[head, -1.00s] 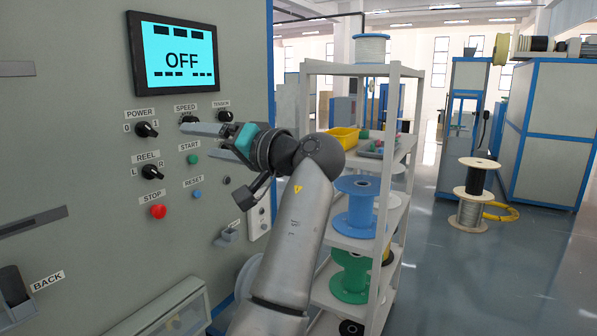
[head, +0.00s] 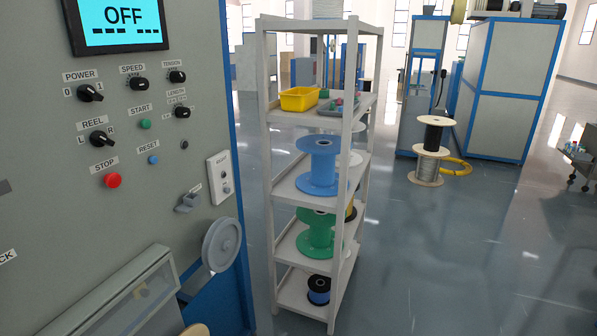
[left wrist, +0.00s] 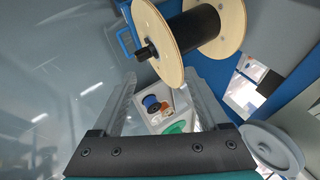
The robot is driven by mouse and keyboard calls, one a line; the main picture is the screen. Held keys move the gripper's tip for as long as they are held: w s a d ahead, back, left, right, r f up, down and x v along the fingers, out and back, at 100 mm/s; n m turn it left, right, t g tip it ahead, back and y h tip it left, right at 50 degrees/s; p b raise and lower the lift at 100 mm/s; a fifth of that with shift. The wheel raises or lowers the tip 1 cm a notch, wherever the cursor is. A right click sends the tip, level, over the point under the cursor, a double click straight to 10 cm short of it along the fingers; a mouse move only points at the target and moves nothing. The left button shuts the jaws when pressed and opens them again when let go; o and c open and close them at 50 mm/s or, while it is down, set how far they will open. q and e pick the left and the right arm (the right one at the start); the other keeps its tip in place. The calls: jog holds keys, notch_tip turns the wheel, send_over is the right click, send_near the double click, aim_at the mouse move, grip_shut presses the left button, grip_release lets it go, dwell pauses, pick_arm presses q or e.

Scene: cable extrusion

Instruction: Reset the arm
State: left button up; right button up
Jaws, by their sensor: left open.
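My left gripper (left wrist: 160,76) shows in the left wrist view, with its two grey fingers apart and nothing between them. No arm or gripper of mine shows in the head view now. The machine's control panel (head: 60,130) is on the left of the head view. Its screen (head: 122,18) reads OFF. Below it are the power knob (head: 90,93), the reel knob (head: 102,139), the red stop button (head: 112,180), the green start button (head: 145,124) and the blue reset button (head: 153,160). My right gripper is out of view.
A wooden-flanged reel with a black core (left wrist: 197,28) is close beyond my left fingertips in the wrist view. A white shelf rack (head: 346,170) holds a blue spool (head: 318,167), a green spool (head: 318,236) and a yellow bin (head: 299,98).

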pick_arm(q)
jog(key=s+a+f+n+g+h, duration=0.1)
jog(key=s+f, duration=0.4)
jog(key=s, duration=0.8)
jog(key=s+f+n+g+h, duration=0.1)
jog(key=s+f, duration=0.4)
jog(key=s, duration=0.8)
jog(key=s+a+f+n+g+h, duration=0.1)
jog(key=s+f, duration=0.5)
jog(key=s, duration=0.7)
jog(key=shift+s+a+n+g, duration=0.35)
jog(key=shift+n+g, duration=0.25)
jog(key=shift+g, duration=0.5)
